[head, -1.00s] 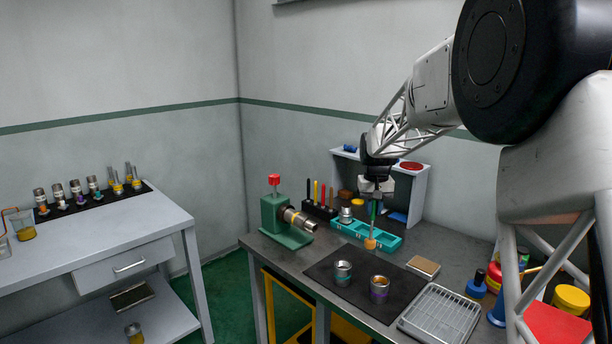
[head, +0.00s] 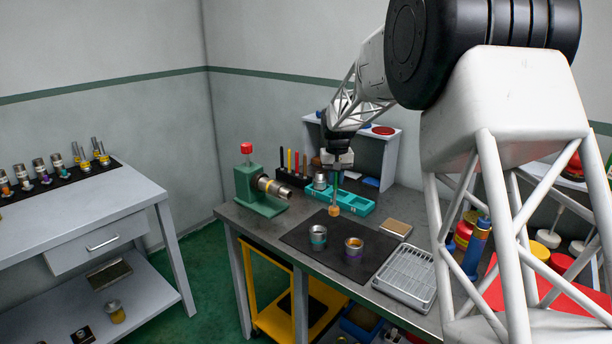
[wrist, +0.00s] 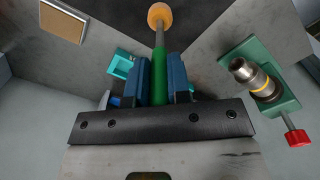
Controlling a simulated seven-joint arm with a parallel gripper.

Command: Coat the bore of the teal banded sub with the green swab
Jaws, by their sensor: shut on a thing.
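The teal banded sub (head: 318,238) is a short metal cylinder standing upright on a black mat (head: 300,234), its open end up. My gripper (head: 337,168) is shut on the handle of the green swab (wrist: 159,76), which hangs tip down. The swab's orange tip (head: 334,211) is above and behind the teal banded sub, clear of it. In the wrist view, blue finger pads of my gripper (wrist: 158,82) lie on both sides of the green handle, and the orange tip (wrist: 160,14) shows at the top. The sub is not seen in the wrist view.
A purple banded sub (head: 354,250) stands right of the teal one. A green vise (head: 257,190) holds a yellow banded pipe at the left. A teal tray (head: 352,205) and black rack (head: 291,177) are behind; a wire basket (head: 407,275) is at the right.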

